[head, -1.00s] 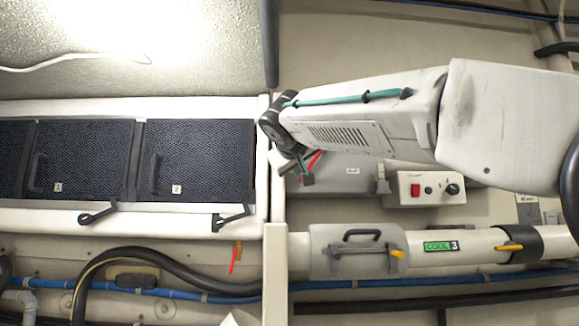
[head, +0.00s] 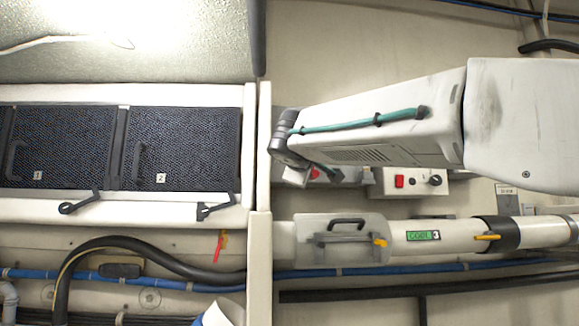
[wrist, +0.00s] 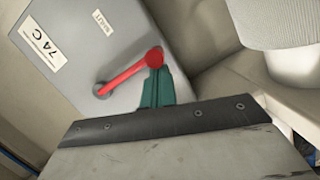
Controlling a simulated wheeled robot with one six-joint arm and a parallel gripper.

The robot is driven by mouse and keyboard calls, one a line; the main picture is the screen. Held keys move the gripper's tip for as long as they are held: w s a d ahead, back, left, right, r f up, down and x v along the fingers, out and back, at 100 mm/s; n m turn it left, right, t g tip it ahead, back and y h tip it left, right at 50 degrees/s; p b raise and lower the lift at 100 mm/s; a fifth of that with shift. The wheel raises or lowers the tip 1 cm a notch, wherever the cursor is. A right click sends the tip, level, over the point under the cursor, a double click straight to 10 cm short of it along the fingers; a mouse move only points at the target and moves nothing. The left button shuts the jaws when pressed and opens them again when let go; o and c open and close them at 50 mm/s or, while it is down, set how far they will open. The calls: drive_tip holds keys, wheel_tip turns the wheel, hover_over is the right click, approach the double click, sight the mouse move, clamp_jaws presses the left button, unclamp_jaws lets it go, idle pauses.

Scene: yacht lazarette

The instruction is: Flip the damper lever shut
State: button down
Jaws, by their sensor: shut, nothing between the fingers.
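The red damper lever (wrist: 130,74) is on a grey box (wrist: 115,45) in the wrist view. It runs from a grey pivot at lower left up to a round red end at upper right. A "SHUT" label (wrist: 103,21) is on the box face above it, off the lever's line. My gripper (wrist: 158,84) shows as teal fingers, shut and empty, right beside the lever's round end. I cannot tell whether they touch. In the head view a bit of the lever (head: 315,174) shows red below my arm's end; my arm hides much of the box.
A control box (head: 411,182) with a red switch is right of the lever. Two dark numbered panels (head: 180,148) fill the left. A white rounded body (wrist: 275,20) is at the wrist view's upper right.

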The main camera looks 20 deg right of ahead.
drive_tip(key=s+d+n+t+h, duration=0.1)
drive_tip(key=s+d+n, duration=0.1)
drive_tip(key=d+n, duration=0.4)
drive_tip(key=shift+r, duration=0.35)
idle(0.5)
drive_tip(key=s+a+f, duration=0.1)
drive_tip(key=s+a, duration=0.6)
drive_tip(key=a, duration=0.2)
drive_tip(key=shift+f, duration=0.15)
idle(0.4)
